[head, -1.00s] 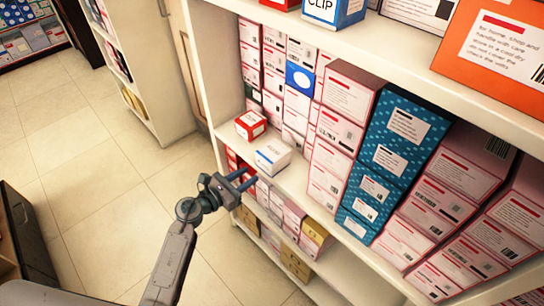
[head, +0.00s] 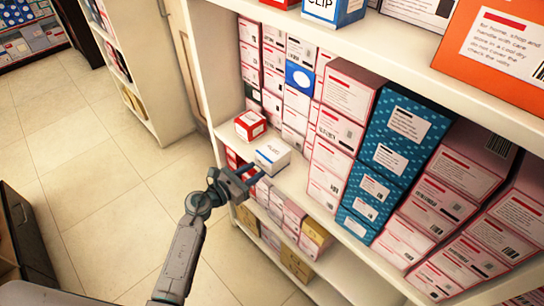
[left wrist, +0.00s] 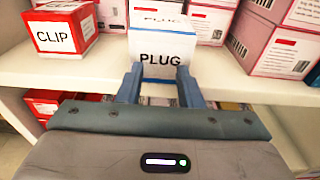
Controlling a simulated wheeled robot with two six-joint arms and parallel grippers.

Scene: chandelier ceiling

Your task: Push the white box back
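The white box (head: 272,156), with blue edges, sits at the front edge of the middle shelf. In the left wrist view the white box (left wrist: 160,53) reads "PLUG" and stands straight ahead. My left gripper (head: 258,172) is in front of the white box. Its two blue fingers (left wrist: 160,83) are apart with nothing between them, and their tips are at the lower front of the box. I cannot tell whether they touch it. My right gripper is not in view.
A red and white "CLIP" box (head: 250,125) stands to the left of the white box. Stacked pink boxes (head: 340,110) and blue boxes (head: 395,140) fill the shelf to the right. A shelf board (head: 390,50) runs above. The tiled floor (head: 100,180) at left is clear.

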